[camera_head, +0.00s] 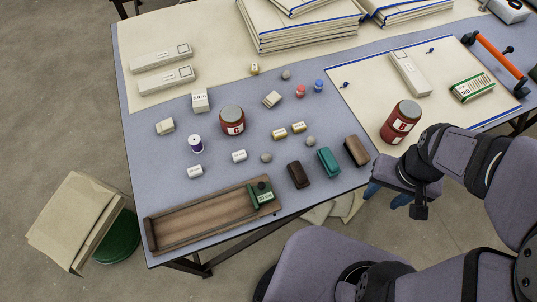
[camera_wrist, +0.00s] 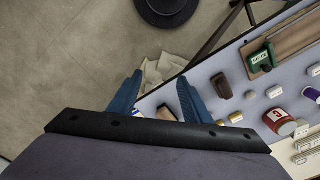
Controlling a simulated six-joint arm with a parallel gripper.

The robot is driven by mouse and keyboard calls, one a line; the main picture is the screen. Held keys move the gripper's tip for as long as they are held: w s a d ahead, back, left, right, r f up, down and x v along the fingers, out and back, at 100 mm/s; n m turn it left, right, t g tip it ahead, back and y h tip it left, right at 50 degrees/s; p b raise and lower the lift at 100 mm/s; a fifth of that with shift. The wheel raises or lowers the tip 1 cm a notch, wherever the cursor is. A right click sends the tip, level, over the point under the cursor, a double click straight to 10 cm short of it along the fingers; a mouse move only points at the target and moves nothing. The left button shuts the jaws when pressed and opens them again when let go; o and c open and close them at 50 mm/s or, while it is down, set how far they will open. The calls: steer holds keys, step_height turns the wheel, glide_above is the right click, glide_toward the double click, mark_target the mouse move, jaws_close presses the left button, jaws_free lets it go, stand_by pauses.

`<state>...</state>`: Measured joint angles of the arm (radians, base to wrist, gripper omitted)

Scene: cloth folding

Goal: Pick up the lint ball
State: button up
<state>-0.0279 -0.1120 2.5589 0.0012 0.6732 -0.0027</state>
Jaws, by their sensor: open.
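Small round grey lint balls lie on the grey-blue table in the head view: one at the back (camera_head: 286,74), one in the middle (camera_head: 266,157) and one to its right (camera_head: 310,140). Small grey lumps that look like lint balls also show in the wrist view (camera_wrist: 275,92). My gripper (camera_head: 386,195) has blue fingers and hangs off the table's front edge at the right, well apart from every ball. In the wrist view its fingers (camera_wrist: 157,88) are spread, with nothing between them.
Brown, green and tan blocks (camera_head: 329,162) stand near the front edge, between my gripper and the balls. A wooden tray (camera_head: 185,218) lies front left. Folded cloths (camera_head: 300,27) are stacked behind.

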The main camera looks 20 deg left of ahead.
mark_target(267, 158)
steer(key=w+a+f+n+t+y, duration=0.1)
steer(key=w+a+f+n, duration=0.1)
steer(key=a, duration=0.5)
steer(key=w+a+f+n+t+y, duration=0.1)
steer(key=w+a+f+n, duration=0.1)
steer(key=a+f, duration=0.2)
steer(key=w+a+f+n+t+y, duration=0.1)
steer(key=a+f, duration=0.3)
steer(key=a, duration=0.5)
steer(key=shift+w+a+n+t, duration=0.4)
steer(key=shift+w+n+t, duration=0.15)
steer(key=shift+n+t, duration=0.05)
steer(key=s+a+y, duration=0.1)
steer(key=a, duration=0.1)
steer(key=s+a+f+n, duration=0.1)
steer(key=a, duration=0.2)
steer(key=a+f+n+t+y, duration=0.1)
steer(key=a, duration=0.1)
steer(key=shift+s+a+y, duration=0.3)
steer(key=shift+s+a, duration=0.1)
steer(key=shift+x, duration=1)
steer(key=shift+w, duration=0.1)
steer(key=shift+p+x, duration=0.9)
steer(key=shift+x, duration=1.7)
jaws_close()
